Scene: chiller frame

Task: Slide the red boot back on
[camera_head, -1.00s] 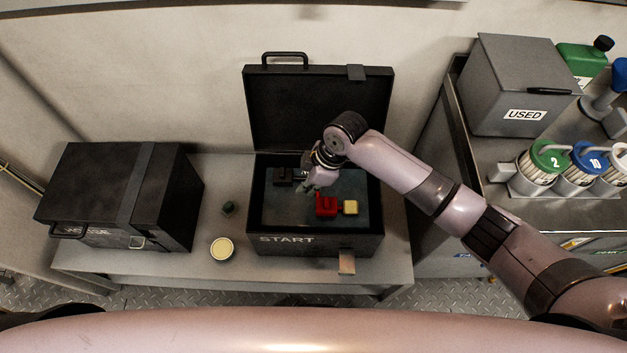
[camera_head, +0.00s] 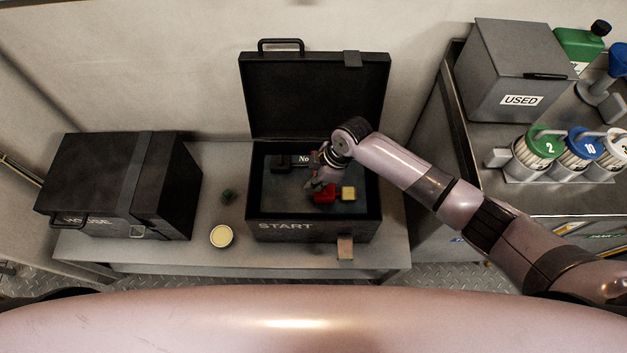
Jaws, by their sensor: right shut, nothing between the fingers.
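The red boot (camera_head: 325,194) is a small red block inside the open black case marked START (camera_head: 285,227), right of its middle. It sits close beside a pale yellow block (camera_head: 348,193); I cannot tell whether they touch. My right gripper (camera_head: 314,186) is inside the case's opening, just above and left of the red boot, and covers part of it. It is shut with nothing in it. Whether its fingertips touch the boot is not clear. A black block (camera_head: 283,162) and a small plate reading "No" (camera_head: 303,159) are at the back of the case. My left gripper is not in view.
The case's raised lid (camera_head: 318,97) stands behind. A closed black case (camera_head: 90,190) is at left. A small dark green piece (camera_head: 229,196) and a round cream-topped tin (camera_head: 221,236) lie on the bench. A grey USED bin (camera_head: 512,75) and brush holders (camera_head: 540,150) stand right.

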